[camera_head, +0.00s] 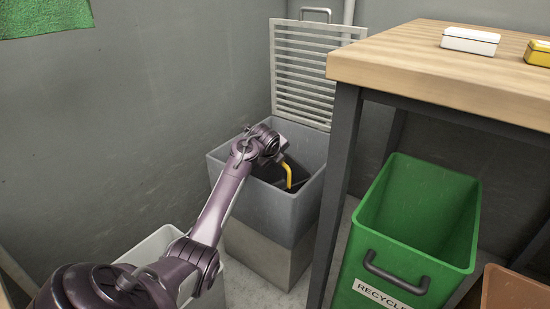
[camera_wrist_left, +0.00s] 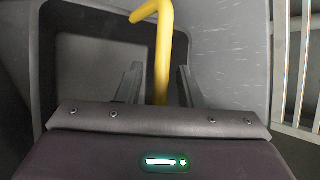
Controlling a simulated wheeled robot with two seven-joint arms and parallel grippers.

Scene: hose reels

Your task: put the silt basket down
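The silt basket is a dark basket (camera_head: 265,172) with a yellow handle (camera_head: 288,176). It sits inside the open grey box (camera_head: 262,208) in the head view, partly hidden by my left arm. My left gripper reaches into the top of that box; its fingers are hard to make out in the head view. In the left wrist view, the two fingers of my left gripper (camera_wrist_left: 159,67) stand apart, one on each side of the yellow handle (camera_wrist_left: 162,50), with visible gaps on both sides. How deep the basket rests is hidden. My right gripper is out of view.
A slatted lid (camera_head: 305,75) stands raised behind the box, against the wall. A wooden table (camera_head: 430,65) with a white tin (camera_head: 470,41) and a yellow tin (camera_head: 538,53) is at right. Below are a green recycling bin (camera_head: 385,250) and a brown container (camera_head: 515,290). A pale bin (camera_head: 150,247) is near my arm.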

